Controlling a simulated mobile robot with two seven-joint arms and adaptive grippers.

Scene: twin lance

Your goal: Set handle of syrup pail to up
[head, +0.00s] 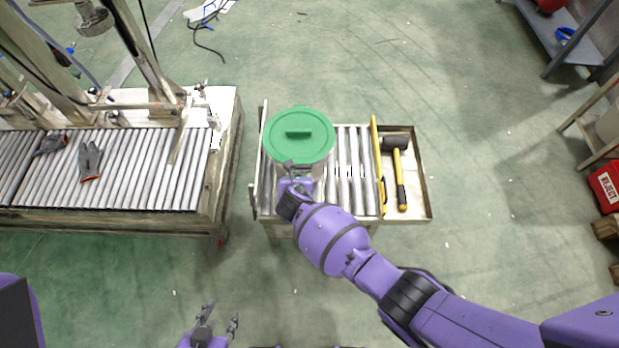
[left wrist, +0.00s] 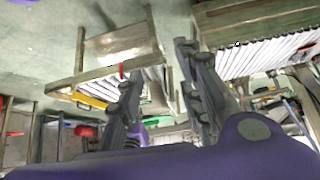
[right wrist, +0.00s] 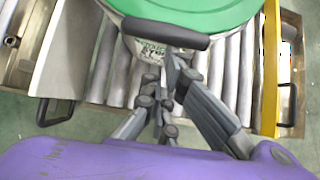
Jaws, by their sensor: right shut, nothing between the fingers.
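The syrup pail, with its green lid (head: 298,135), stands upright on the short roller conveyor in the head view. The right wrist view shows its white printed wall (right wrist: 150,55) and the black grip of its handle (right wrist: 165,32) on the near side, by the lid's rim. My right gripper (right wrist: 172,65) is shut and empty, its fingertips just below the grip; I cannot tell whether they touch it. In the head view my right arm hides the pail's near side. My left gripper (head: 220,315) is open and empty, low in front of the conveyors; its spread fingers show in the left wrist view (left wrist: 160,75).
The short roller conveyor (head: 355,180) has a yellow level (head: 377,165) and a side tray holding a mallet (head: 397,170). A longer conveyor (head: 130,170) with gloves (head: 90,160) stands left across a gap. A red reject bin (head: 606,188) is far right.

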